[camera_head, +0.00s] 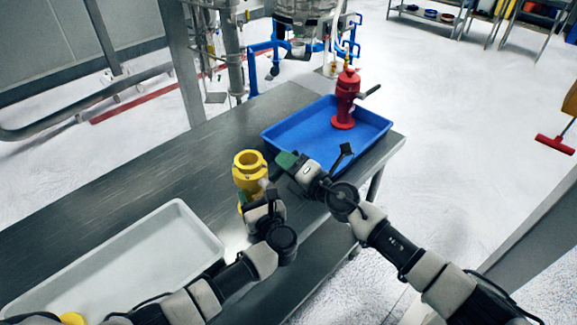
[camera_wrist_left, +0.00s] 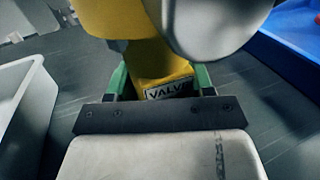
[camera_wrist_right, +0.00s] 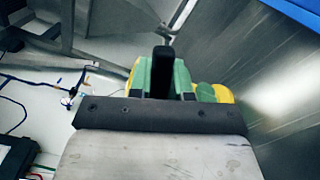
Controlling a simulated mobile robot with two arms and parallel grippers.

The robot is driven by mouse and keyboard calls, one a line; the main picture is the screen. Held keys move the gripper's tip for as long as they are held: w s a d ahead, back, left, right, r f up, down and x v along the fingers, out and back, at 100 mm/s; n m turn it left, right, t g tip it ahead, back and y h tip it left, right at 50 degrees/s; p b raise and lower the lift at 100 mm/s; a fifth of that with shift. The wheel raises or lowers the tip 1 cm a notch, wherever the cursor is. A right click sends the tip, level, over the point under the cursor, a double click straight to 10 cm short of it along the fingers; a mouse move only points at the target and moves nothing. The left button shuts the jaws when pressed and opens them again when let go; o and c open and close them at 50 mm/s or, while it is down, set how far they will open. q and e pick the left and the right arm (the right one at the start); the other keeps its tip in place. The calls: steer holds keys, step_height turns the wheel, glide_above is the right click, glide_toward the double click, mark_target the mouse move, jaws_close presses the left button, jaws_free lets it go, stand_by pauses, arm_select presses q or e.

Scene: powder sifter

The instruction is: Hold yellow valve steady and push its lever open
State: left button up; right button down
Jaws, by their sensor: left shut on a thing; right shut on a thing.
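The yellow valve (camera_head: 249,168) stands upright on the metal table, between the white tray and the blue tray. My left gripper (camera_head: 246,200) is shut on its body; in the left wrist view the green fingers flank the valve's labelled neck (camera_wrist_left: 168,88). My right gripper (camera_head: 286,160) is just right of the valve's top. In the right wrist view its green fingers are shut on the black lever (camera_wrist_right: 163,66), with yellow valve parts behind. The lever is hard to make out in the head view.
The blue tray (camera_head: 272,137) at the far right of the table holds a red valve (camera_head: 345,100) with a dark lever. The white tray (camera_head: 205,228) is at the near left. The table (camera_head: 130,165) is bare at the back left.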

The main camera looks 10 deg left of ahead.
mark_target(278, 170)
steer(key=n, duration=0.1)
steer(key=r+n, duration=0.1)
steer(key=s+r+n, duration=0.1)
steer(key=shift+a+n, duration=0.3)
steer(key=shift+n, duration=0.1)
steer(key=shift+s+a+r+n, duration=0.25)
steer(key=shift+s+r+n, duration=0.15)
steer(key=shift+n, duration=0.55)
steer(key=shift+s+a+r+n, duration=0.25)
steer(key=shift+s+n, duration=0.1)
steer(key=shift+n, duration=0.6)
steer(key=c, duration=1)
jaws_free()
steer(key=shift+c, duration=0.2)
steer(key=v, duration=1.2)
arm_select(q)
steer(key=o, duration=1.5)
